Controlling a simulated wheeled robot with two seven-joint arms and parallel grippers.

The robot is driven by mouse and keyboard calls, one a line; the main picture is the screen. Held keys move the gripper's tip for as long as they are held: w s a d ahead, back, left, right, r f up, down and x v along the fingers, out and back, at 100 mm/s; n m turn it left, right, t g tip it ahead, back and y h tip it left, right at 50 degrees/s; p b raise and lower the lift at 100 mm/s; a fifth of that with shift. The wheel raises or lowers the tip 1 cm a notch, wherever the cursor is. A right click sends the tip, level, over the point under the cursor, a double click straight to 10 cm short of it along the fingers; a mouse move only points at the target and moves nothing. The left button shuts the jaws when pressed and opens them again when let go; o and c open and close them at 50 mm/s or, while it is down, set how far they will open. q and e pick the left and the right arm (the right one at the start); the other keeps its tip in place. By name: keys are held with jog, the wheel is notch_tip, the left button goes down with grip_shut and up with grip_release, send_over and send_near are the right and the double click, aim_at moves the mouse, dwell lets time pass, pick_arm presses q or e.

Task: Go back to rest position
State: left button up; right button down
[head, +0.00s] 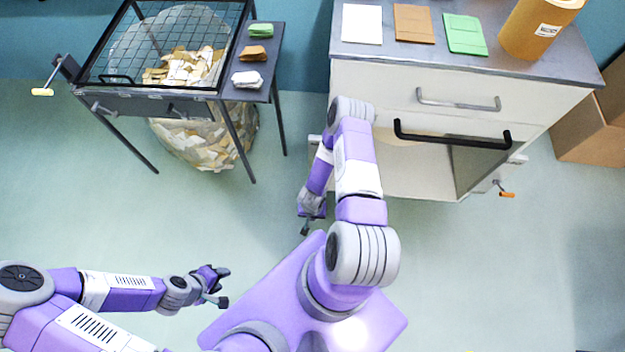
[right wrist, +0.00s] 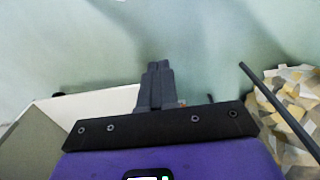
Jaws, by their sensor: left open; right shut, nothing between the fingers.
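My left gripper (head: 221,286) is at the lower left of the head view, over bare floor. Its fingers are spread and empty. My right arm reaches up towards the white cabinet and bends back down. My right gripper (head: 305,229) hangs beside the cabinet's lower left, partly hidden. In the right wrist view its fingers (right wrist: 156,84) are together with nothing between them, over the pale floor.
The white cabinet (head: 370,78) has an opening below its black handle (head: 452,141). On top are white, brown and green sheets and a kraft roll (head: 530,32). A mesh-topped frame (head: 150,103) stands left over a scrap-filled bag (head: 200,150). Floor between is clear.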

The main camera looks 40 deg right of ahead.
dwell(0.5)
jog(key=a+r+n+y+p, duration=0.1)
jog(key=a+r+n+y, duration=0.3)
jog(key=a+r, duration=1.3)
jog(key=r+n, duration=0.1)
jog(key=n, duration=0.2)
jog(key=shift+r, duration=0.25)
jog(key=shift+s, duration=0.15)
